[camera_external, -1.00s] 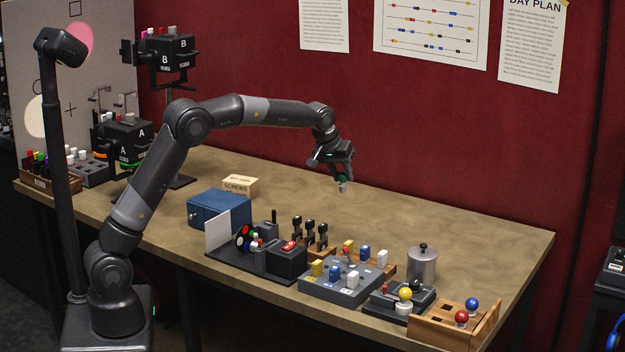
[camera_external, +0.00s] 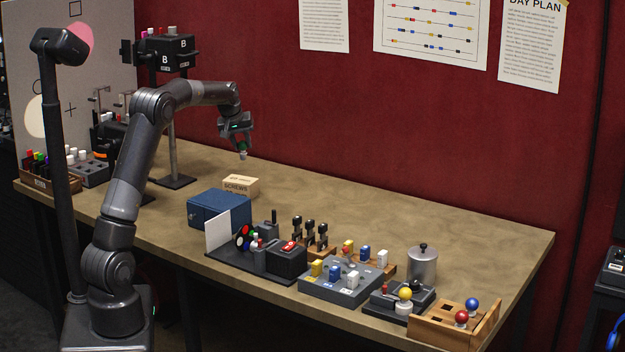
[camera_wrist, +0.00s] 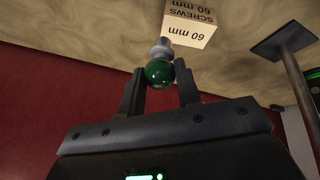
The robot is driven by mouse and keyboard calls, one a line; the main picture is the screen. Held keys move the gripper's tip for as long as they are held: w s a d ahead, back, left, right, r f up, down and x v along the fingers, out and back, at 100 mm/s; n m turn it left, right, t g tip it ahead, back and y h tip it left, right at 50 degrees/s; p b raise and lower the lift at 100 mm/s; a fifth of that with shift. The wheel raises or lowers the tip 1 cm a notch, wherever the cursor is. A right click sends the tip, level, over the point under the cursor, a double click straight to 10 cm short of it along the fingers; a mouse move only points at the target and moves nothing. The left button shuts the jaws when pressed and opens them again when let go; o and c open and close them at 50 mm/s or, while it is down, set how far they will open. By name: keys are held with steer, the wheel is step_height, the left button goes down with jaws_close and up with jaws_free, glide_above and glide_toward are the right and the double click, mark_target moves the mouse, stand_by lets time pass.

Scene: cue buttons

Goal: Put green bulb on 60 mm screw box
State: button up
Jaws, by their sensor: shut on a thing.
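My gripper (camera_external: 241,143) is shut on the green bulb (camera_wrist: 159,73), which hangs with its pale base pointing down. In the external view the bulb (camera_external: 242,150) is small, held above and near the screw box. The 60 mm screw box (camera_external: 240,186) is a light tan box marked SCREWS, standing on the table behind the blue case. The wrist view shows the screw box (camera_wrist: 191,20) past the bulb's base, with "60 mm" on its face. The bulb and box look apart in the external view, with a gap between them.
A blue case (camera_external: 219,209) stands just in front of the box. A stand with a flat base (camera_external: 174,182) and upright post is to the left. Button panels and a wooden tray (camera_external: 445,325) line the front right. The tabletop right of the box is clear.

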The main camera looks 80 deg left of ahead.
steer(key=shift+s+a+f, duration=0.8)
steer(key=shift+a+f, duration=0.75)
steer(key=shift+f, duration=0.15)
steer(key=shift+s+a+f, duration=0.8)
steer(key=shift+a+f, duration=0.7)
steer(key=shift+f, duration=0.25)
steer(key=shift+s+a+f, duration=0.8)
steer(key=shift+a+f, duration=0.75)
steer(key=shift+f, duration=0.15)
steer(key=shift+f, duration=0.1)
steer(key=o, duration=1)
steer(key=shift+c, duration=0.2)
steer(key=v, duration=1.2)
